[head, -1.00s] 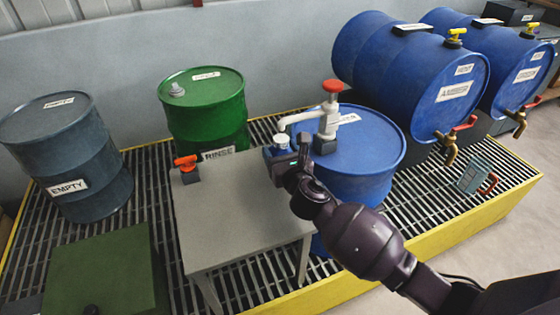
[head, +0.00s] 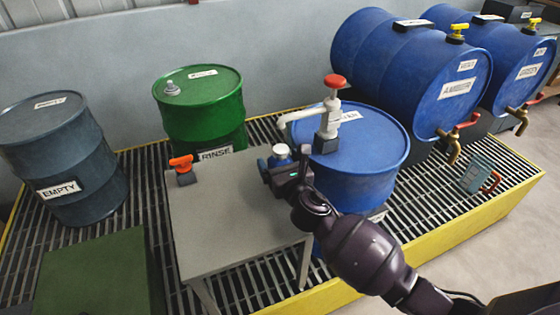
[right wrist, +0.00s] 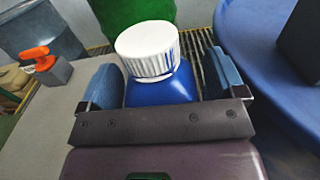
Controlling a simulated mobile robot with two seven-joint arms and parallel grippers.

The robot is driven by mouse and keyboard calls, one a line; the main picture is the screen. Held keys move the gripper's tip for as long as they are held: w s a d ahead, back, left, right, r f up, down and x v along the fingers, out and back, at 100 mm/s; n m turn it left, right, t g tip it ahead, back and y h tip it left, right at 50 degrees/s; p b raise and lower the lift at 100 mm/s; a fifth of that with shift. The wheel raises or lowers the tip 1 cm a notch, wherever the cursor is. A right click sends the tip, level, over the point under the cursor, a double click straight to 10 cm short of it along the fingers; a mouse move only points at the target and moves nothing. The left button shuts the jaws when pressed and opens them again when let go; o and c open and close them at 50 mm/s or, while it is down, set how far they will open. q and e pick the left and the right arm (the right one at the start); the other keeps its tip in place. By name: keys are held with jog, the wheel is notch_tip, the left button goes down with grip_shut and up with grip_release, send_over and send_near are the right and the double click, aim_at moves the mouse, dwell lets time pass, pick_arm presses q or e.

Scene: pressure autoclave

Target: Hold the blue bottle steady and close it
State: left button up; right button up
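The blue bottle (head: 282,162) stands upright on the grey table's right side, with a white ribbed cap (head: 281,151) on its top. In the right wrist view the bottle (right wrist: 160,88) and its cap (right wrist: 148,50) are close. I cannot tell how tightly the cap sits. My right gripper (head: 286,172) reaches in from the right, low around the bottle. Its two blue-grey fingers are spread on either side of the bottle, with a narrow gap at the right finger. The bottle's lower part is hidden by my gripper. My left gripper is not in view.
The grey table (head: 215,225) is mostly bare, with an orange-handled piece (head: 183,168) at its far left. A white pump (head: 327,125) with a red knob rises from the blue drum (head: 365,155) just behind the bottle. A green drum (head: 203,110) stands behind the table.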

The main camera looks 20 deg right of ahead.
jog(key=shift+r, duration=0.1)
jog(key=shift+s+r, duration=0.1)
jog(key=shift+s, duration=0.05)
jog(key=s+p, duration=0.1)
jog(key=s, duration=0.9)
jog(key=shift+d+p, duration=0.2)
jog(key=shift+p, duration=0.2)
jog(key=shift+s, duration=0.85)
